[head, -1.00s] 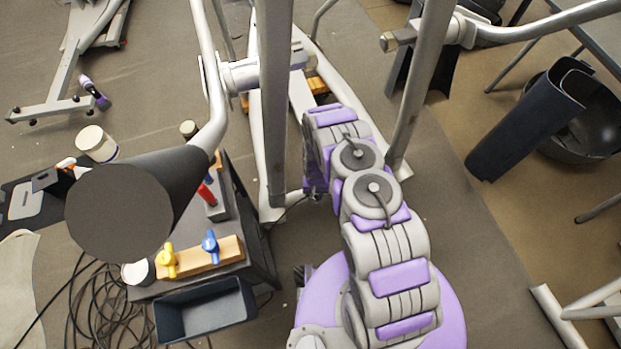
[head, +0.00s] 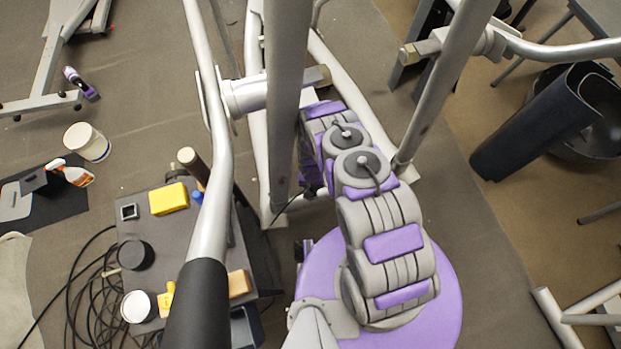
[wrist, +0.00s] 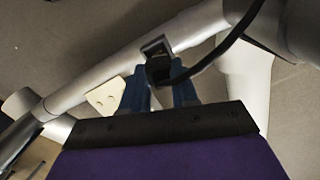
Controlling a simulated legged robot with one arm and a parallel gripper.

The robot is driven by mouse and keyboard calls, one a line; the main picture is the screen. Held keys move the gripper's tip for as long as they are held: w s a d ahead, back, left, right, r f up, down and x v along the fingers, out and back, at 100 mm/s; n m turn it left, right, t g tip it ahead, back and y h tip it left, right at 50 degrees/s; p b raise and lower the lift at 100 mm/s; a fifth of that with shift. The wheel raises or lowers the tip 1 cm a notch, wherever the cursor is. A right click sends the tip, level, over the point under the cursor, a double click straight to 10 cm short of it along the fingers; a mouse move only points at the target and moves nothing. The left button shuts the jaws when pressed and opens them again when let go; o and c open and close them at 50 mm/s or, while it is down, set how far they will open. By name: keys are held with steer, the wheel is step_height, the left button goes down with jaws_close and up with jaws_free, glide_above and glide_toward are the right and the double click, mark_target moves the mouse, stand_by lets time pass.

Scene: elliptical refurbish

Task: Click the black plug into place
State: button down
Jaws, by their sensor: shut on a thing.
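My gripper (wrist: 160,88) shows in the wrist view, its two blue fingers closed around the black plug (wrist: 159,70). A black cable (wrist: 218,52) curves from the plug to the upper right. Just beyond the plug is a dark square socket-like fitting (wrist: 155,46) on a grey metal tube (wrist: 95,81). The plug overlaps the fitting in this view, so I cannot tell whether it is seated or only close. In the head view my arm reaches down beside the elliptical's grey post (head: 287,110), and the fingers and plug are hidden there.
A cream plate with holes (wrist: 106,96) sits left of the fingers. The elliptical's swing handle (head: 197,305) crosses the low work table (head: 150,200), which holds a yellow sponge (head: 169,198) and a black round container (head: 136,255). Loose cables lie left of the table. A black bin stands at right.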

steer(key=shift+d+f, duration=0.4)
steer(key=shift+f, duration=0.1)
steer(key=shift+f+b, duration=0.45)
steer(key=shift+f, duration=0.05)
steer(key=shift+a+f, duration=0.3)
steer(key=shift+f, duration=0.05)
steer(key=shift+d, duration=0.2)
steer(key=n, duration=0.3)
steer(key=shift+a+n, duration=0.2)
steer(key=shift+n, duration=0.1)
steer(key=shift+d, duration=0.1)
